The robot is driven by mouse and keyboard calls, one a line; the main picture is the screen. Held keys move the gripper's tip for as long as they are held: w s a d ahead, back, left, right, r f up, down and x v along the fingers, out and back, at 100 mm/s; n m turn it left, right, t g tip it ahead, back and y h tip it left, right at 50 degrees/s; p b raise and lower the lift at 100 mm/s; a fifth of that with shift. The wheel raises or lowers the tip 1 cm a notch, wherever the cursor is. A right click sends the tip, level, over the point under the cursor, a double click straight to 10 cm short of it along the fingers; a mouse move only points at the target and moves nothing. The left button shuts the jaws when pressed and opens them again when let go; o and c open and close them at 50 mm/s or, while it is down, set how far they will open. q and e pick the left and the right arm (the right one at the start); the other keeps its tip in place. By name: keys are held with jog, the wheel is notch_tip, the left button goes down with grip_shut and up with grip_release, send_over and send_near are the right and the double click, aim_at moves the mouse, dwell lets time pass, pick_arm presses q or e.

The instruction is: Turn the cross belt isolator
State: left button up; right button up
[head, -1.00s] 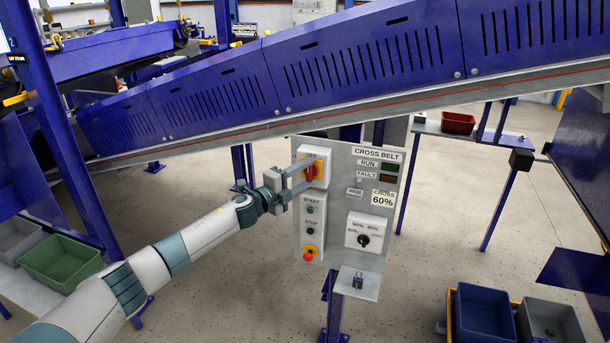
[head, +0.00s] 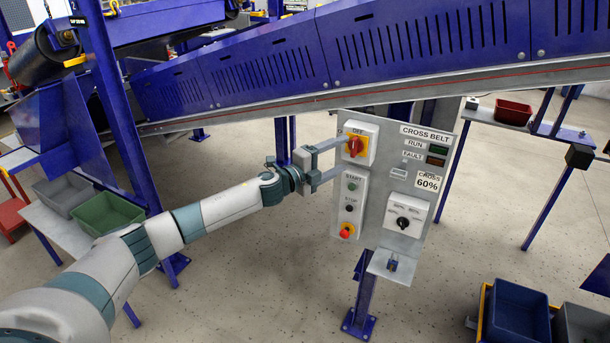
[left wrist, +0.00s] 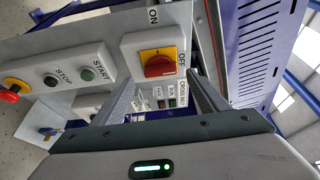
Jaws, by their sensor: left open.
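The cross belt isolator is a red handle on a yellow plate (head: 355,146), set in a grey box at the top left of the control panel (head: 385,235). The handle stands upright toward the OFF label in the head view. In the left wrist view the isolator handle (left wrist: 158,67) also lies along the line to OFF, with ON off to one side. My left gripper (head: 340,158) is open and empty, its fingertips just left of and in front of the isolator. In the left wrist view its fingers (left wrist: 163,88) stand apart below the handle, not touching it.
START, STOP and a red emergency button (head: 345,231) sit below the isolator. A black selector dial (head: 403,222) is to their right. The blue conveyor (head: 290,75) runs above the panel. Blue and grey bins (head: 518,312) stand at lower right. Open floor lies left of the panel.

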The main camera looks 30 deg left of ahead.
pick_arm(q)
jog(key=b+v, duration=0.4)
jog(key=v, duration=0.8)
jog(key=shift+s+b, duration=0.25)
jog(key=shift+b, duration=0.1)
jog(key=shift+a, duration=0.15)
